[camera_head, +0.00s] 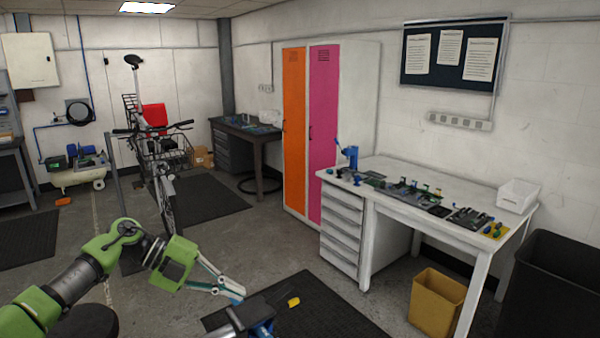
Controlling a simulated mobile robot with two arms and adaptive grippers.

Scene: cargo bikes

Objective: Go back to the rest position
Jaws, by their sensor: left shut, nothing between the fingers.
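My left arm comes in from the lower left, green and grey. Its gripper (236,294) is shut and empty, held out in front of me above the floor. Its fingertips are close in the picture to a dark tool-like object with blue parts (262,328) at the bottom edge; I cannot tell whether they touch.
A white workbench (345,185) with tools stands at right, with a yellow bin (437,299) and black bin (555,290) nearby. Orange and pink lockers (323,130) stand behind. A cargo bike (162,165) is at back left. The middle floor is fairly clear.

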